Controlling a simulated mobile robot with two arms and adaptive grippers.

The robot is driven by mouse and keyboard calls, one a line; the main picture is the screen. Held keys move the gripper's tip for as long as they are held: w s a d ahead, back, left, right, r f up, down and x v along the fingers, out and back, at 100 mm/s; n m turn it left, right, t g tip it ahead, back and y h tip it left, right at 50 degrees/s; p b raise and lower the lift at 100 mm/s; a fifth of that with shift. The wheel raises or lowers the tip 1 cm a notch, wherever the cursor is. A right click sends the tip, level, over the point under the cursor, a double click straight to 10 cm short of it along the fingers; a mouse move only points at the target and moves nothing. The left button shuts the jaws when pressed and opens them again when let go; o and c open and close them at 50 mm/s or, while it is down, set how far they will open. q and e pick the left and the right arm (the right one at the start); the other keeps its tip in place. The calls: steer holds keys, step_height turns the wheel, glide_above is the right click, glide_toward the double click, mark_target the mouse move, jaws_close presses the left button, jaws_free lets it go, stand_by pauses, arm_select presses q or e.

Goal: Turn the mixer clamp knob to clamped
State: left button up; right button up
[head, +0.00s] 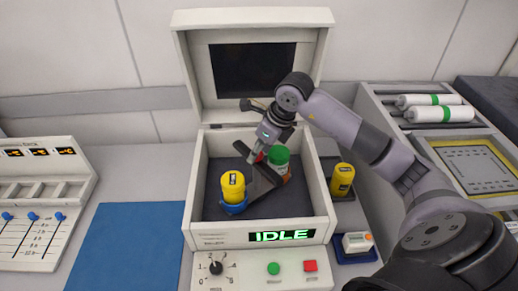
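The mixer is a white box (320,185) with its lid (180,60) raised. Inside it, a yellow-capped jar (233,186) sits in a blue holder (235,209), and a green-capped jar (279,156) stands behind to the right. My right gripper (257,164) reaches down into the box between the jars, its dark fingers apart. A small red part (260,157) shows beside the fingers; whether it is the clamp knob, and whether I touch it, I cannot tell. The clamp's setting is not readable. My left gripper is out of view.
The mixer's front shows a green IDLE display (281,235), a black dial (216,267), a green button (273,268) and a red button (310,266). Another yellow jar (342,180) stands to the right. A blue mat (125,245) lies empty on the left.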

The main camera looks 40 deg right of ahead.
jaws_close()
steer(key=shift+w, duration=0.1)
stand_by(0.6)
